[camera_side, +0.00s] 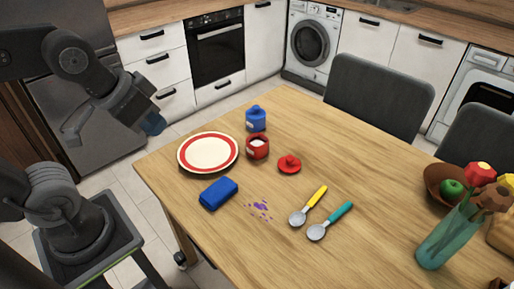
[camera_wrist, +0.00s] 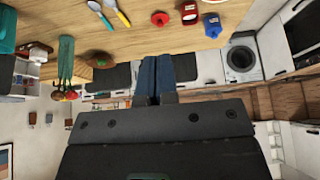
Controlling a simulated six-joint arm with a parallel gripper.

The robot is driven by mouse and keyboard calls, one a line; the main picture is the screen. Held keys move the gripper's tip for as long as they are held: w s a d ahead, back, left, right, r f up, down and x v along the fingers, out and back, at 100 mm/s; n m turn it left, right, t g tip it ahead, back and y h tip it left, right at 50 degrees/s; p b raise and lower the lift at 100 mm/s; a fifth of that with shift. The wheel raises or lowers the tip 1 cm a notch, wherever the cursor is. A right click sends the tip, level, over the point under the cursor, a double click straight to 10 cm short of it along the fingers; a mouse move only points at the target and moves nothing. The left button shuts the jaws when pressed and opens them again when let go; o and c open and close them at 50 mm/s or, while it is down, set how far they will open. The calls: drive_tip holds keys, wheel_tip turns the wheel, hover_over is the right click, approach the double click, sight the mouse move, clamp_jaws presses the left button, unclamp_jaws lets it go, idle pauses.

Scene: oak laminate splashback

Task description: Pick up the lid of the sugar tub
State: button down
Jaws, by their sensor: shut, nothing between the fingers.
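An open red tub (camera_side: 257,147) with white contents and a pale label stands on the wooden table. A red lid (camera_side: 289,164) with a knob lies on the table just right of it. Both also show near the top of the wrist view, the red lid (camera_wrist: 160,18) beside the red tub (camera_wrist: 189,12). A blue tub (camera_side: 256,120) with its lid on stands behind the red tub. I cannot read which label says sugar. My gripper (camera_side: 152,124) is shut and empty, raised left of the table, away from the tubs; its blue fingers (camera_wrist: 155,75) show in the wrist view.
Purple spots (camera_side: 260,206) and two spoons (camera_side: 309,206) lie in front of the lid. A flower vase (camera_side: 445,240) and a fruit bowl (camera_side: 433,180) stand at the right.

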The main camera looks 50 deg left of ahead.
drive_tip(key=c, duration=1.8)
unclamp_jaws()
drive_tip(key=shift+c, duration=0.2)
drive_tip(key=o, duration=1.8)
drive_tip(key=shift+o, duration=0.2)
